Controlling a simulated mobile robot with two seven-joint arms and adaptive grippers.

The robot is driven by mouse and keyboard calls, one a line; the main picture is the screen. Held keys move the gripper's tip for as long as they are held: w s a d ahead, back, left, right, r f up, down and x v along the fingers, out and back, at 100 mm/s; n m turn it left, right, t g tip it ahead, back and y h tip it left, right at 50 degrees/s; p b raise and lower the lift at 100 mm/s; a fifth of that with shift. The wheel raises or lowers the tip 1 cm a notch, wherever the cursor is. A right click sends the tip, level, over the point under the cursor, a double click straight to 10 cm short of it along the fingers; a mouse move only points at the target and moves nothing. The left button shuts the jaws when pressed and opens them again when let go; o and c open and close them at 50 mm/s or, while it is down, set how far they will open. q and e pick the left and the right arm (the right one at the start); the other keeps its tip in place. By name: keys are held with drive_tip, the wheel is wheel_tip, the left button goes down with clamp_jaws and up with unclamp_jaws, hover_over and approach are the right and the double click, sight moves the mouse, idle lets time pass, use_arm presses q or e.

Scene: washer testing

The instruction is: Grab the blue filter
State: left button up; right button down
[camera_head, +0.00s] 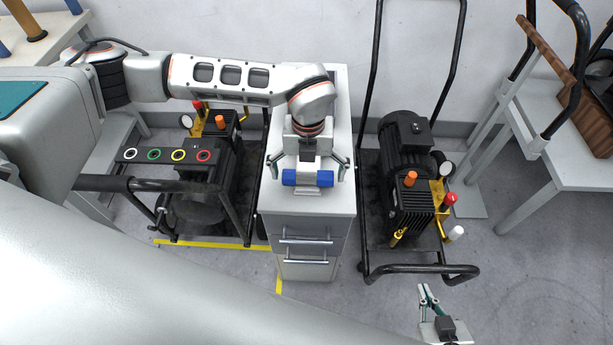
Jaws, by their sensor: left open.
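The blue filter (325,178) has blue ends and a pale middle part. It lies crosswise on the top of a white drawer cabinet (290,203), near its front edge. My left gripper (309,170) is over the cabinet at the filter, pointing down. Its fingers are spread open to the left and right of the filter, with no clear contact. Its body partly covers the filter's middle. My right gripper (430,297) is low at the bottom right, away from the cabinet. Its fingers look close together, but their opening is unclear.
Black pump carts stand left (205,195) and right (405,190) of the cabinet, with tall handles and gauges. A bar with coloured rings (168,155) is at the left cart. A white table (560,150) stands at the right. Floor is free at the lower right.

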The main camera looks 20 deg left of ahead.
use_arm(q)
drive_tip(key=c, duration=1.1)
drive_tip(key=shift+o, duration=0.2)
drive_tip(key=shift+r, duration=0.15)
